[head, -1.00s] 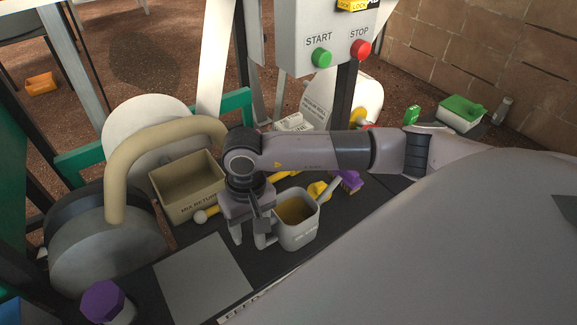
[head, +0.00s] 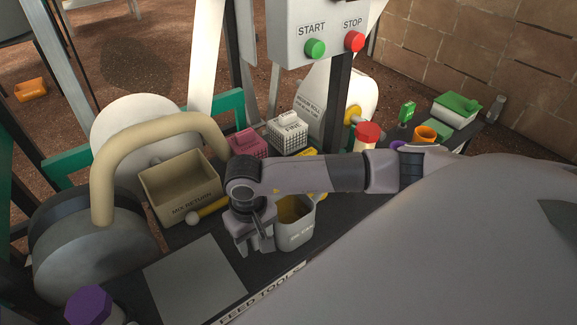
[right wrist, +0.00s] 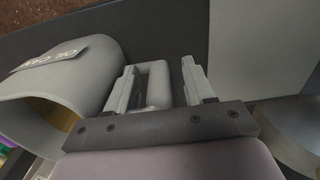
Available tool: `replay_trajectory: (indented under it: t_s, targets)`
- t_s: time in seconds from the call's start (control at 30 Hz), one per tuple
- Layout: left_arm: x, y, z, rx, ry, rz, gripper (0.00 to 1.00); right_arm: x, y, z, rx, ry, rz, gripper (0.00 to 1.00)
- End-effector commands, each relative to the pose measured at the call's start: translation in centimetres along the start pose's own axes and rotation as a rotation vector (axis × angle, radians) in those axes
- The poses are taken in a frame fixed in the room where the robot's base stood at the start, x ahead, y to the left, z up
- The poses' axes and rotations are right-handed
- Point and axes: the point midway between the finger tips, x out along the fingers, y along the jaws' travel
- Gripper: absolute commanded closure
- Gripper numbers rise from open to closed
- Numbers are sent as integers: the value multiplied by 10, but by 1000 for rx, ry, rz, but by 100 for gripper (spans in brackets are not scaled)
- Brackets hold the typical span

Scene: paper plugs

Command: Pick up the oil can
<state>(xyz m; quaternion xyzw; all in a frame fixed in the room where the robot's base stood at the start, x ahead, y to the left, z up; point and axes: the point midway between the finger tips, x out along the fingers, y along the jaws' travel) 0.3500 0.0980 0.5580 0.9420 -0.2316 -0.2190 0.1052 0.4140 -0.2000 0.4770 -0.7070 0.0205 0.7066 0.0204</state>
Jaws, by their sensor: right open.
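The oil can (head: 297,236) is a grey open pot with yellowish contents and "OIL CAN" lettering. It stands on the dark table just right of my right gripper (head: 257,246), whose arm hides part of its top. In the right wrist view the can (right wrist: 62,80) lies at left, its loop handle (right wrist: 157,85) between the fingers of my right gripper (right wrist: 158,78). The fingers are apart, one on each side of the handle; I cannot tell if either touches it. My left gripper is not in view.
A tan "MIX RETURN" box (head: 180,188) and a yellow tool with a pale ball end (head: 207,209) are left of the gripper. A bare grey plate (head: 195,280) lies in front. Pink (head: 248,143) and white (head: 288,132) baskets and a red-capped jar (head: 367,136) stand behind.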

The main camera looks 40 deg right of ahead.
Motion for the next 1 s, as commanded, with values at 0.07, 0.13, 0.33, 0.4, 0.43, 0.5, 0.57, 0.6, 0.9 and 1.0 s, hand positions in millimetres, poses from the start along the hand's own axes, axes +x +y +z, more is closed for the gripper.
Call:
replay_trajectory:
  t_s: [0.07,0.13,0.33,0.4,0.43,0.5,0.57,0.6,0.9,1.0]
  targets:
    - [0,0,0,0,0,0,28,-1,0,0,0,0,0,50]
    - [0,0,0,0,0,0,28,-1,0,0,-1,0,0,73]
    - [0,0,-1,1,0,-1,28,-1,0,0,0,1,0,100]
    - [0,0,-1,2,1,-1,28,-1,0,0,0,1,0,100]
    - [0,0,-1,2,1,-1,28,-1,0,0,0,1,0,100]
    - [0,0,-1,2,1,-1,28,-2,0,0,0,1,0,100]
    - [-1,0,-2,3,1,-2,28,-3,0,0,0,1,0,100]
    - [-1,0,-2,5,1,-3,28,-5,0,0,-1,1,0,100]
    - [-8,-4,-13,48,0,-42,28,-50,0,-2,-1,6,0,100]
    - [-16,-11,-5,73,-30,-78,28,-79,0,-2,-2,7,-1,100]
